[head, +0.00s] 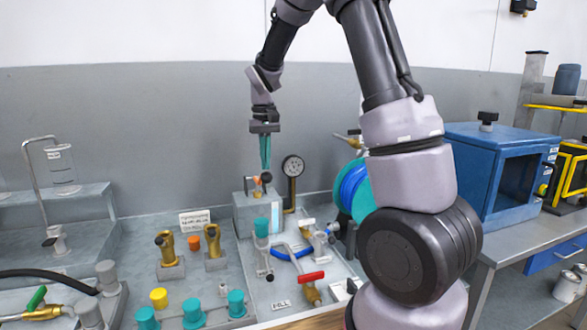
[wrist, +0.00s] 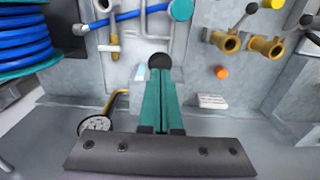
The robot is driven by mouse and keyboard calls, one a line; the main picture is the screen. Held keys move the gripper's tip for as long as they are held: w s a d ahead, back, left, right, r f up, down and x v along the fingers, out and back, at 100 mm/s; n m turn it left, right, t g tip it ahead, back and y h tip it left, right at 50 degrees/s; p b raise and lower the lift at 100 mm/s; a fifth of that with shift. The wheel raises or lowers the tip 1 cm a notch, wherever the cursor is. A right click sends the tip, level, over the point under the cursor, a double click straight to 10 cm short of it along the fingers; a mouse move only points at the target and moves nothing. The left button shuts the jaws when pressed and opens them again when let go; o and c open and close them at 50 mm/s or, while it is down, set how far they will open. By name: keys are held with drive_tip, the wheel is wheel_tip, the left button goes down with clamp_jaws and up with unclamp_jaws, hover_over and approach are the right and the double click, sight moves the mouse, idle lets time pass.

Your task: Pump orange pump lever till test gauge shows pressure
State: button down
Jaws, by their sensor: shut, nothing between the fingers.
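The pump is a grey box (head: 246,214) on the bench, with a small orange part (head: 257,181) of its lever at the top and a dark round knob (head: 267,177). My gripper (head: 265,171) points down, its teal fingers shut with nothing between them, right above or against the knob. In the wrist view the closed fingertips (wrist: 160,80) are at the dark knob (wrist: 160,61); I cannot tell if they touch. The fingers hide most of the lever there. The round test gauge (head: 292,166) stands on a brass pipe right of the pump; its needle is too small to read. It also shows in the wrist view (wrist: 97,125).
A blue hose reel (head: 352,188) is close right of the gauge, partly behind my arm. Brass fittings (head: 169,252) and a small sign (head: 195,219) stand left of the pump. A red-handled valve (head: 309,278) and blue hose (head: 288,254) lie in front.

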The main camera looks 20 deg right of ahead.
sight(267, 180)
drive_tip(key=shift+s+f, duration=0.2)
drive_tip(key=shift+f, duration=2.8)
drive_tip(key=r, duration=0.7)
drive_tip(key=shift+w, duration=0.2)
drive_tip(key=shift+a, duration=0.1)
drive_tip(key=s+a+r, duration=0.4)
drive_tip(key=s+r, duration=0.1)
drive_tip(key=s, duration=0.1)
drive_tip(key=shift+a, duration=0.4)
